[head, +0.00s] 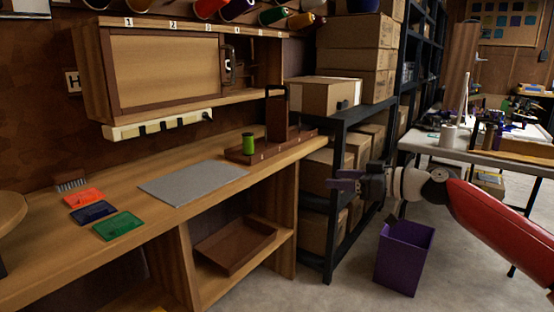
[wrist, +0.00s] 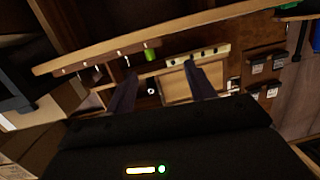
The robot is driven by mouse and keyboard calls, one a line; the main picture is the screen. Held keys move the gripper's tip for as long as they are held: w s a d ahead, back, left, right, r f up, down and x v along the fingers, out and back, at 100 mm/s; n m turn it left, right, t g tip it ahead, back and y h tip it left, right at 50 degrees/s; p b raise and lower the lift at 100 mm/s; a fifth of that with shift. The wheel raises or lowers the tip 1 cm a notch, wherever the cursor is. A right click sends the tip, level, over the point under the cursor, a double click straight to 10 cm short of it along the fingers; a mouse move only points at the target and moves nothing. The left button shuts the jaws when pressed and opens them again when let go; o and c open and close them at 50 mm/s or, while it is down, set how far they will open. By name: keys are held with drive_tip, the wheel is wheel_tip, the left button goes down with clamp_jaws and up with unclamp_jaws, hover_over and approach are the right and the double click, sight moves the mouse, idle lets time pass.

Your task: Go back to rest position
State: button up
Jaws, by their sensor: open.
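My gripper (head: 345,184) is at the end of my red and white arm, to the right of the workbench and in front of the shelf rack in the head view. In the wrist view its two dark fingers (wrist: 158,88) are spread apart with nothing between them. A green thread spool (head: 248,143) stands on a dark wooden stand on the bench, well left of my gripper. The green spool also shows beyond the fingers in the wrist view (wrist: 151,52).
A black rack with cardboard boxes (head: 325,97) stands close behind my gripper. A purple bin (head: 404,257) is on the floor below it. The bench holds a grey mat (head: 193,183) and red, blue and green cards (head: 118,226). A cluttered table (head: 470,150) stands at right.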

drive_tip(key=s+a+f+g+h, duration=0.3)
drive_tip(key=s+a+f+h, duration=0.3)
drive_tip(key=f, duration=0.5)
drive_tip(key=s+a+f+g+h, duration=0.3)
drive_tip(key=s+a+f+g, duration=0.1)
drive_tip(key=a+f, duration=0.6)
drive_tip(key=s+d+r+m+t+h, duration=0.2)
drive_tip(key=s+d+m, duration=0.3)
drive_tip(key=s+d, duration=0.3)
drive_tip(key=s+d+r+m+t+h+p, duration=0.1)
drive_tip(key=s+d+r+m, duration=0.4)
drive_tip(key=s, duration=1)
drive_tip(key=shift+s+d+r+m+t+h+p, duration=0.25)
drive_tip(key=shift+d+m+t+h, duration=0.5)
drive_tip(key=shift+d, duration=0.75)
drive_tip(key=shift+g, duration=0.25)
